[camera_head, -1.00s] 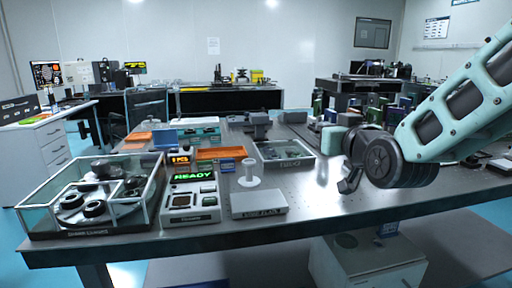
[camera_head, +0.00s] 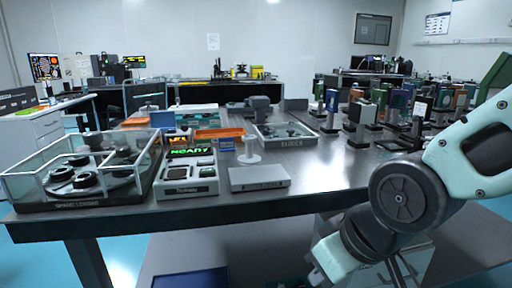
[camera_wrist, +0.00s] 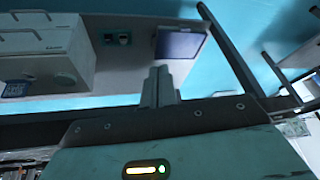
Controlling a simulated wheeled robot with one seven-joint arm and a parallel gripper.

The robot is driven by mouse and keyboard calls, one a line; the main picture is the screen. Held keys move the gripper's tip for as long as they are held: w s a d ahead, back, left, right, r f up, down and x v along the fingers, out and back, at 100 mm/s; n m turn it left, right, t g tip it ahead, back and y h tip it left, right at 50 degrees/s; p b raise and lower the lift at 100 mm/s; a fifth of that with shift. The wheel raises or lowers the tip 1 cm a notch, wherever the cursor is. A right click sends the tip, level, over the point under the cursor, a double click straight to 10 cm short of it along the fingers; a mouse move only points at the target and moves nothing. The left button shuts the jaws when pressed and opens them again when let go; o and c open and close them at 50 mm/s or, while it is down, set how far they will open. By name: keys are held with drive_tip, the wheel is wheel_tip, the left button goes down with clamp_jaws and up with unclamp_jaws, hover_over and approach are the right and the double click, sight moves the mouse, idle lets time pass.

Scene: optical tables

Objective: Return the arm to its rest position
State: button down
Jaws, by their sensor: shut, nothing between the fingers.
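My arm shows at the right of the head view, in front of the table's front edge, with its lower link running down out of the picture. My gripper (camera_wrist: 160,88) shows in the wrist view with its fingers together and nothing between them. Its tips are cut from the head view. The optical table (camera_head: 330,182) is apart from the fingers as far as I can see.
A glass-walled case (camera_head: 30,190) with dark round parts, a device reading READY (camera_head: 188,180) and a flat grey box (camera_head: 258,178) stand along the table's front. Several optic mounts (camera_head: 363,118) stand behind my arm. In the wrist view, a white drawer unit (camera_wrist: 45,45) and a blue panel (camera_wrist: 180,43) lie beyond my gripper.

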drive_tip(key=s+d+f+n+g+h+b, duration=0.1)
drive_tip(key=s+d+f+g+h+b, duration=0.25)
drive_tip(key=s, duration=0.65)
wheel_tip(320, 180, up, 24)
drive_tip(key=p, duration=2.6)
drive_tip(key=shift+d+f+y, duration=0.2)
drive_tip(key=shift+f+y, duration=0.05)
drive_tip(key=shift+y, duration=0.1)
drive_tip(key=shift+s, duration=0.1)
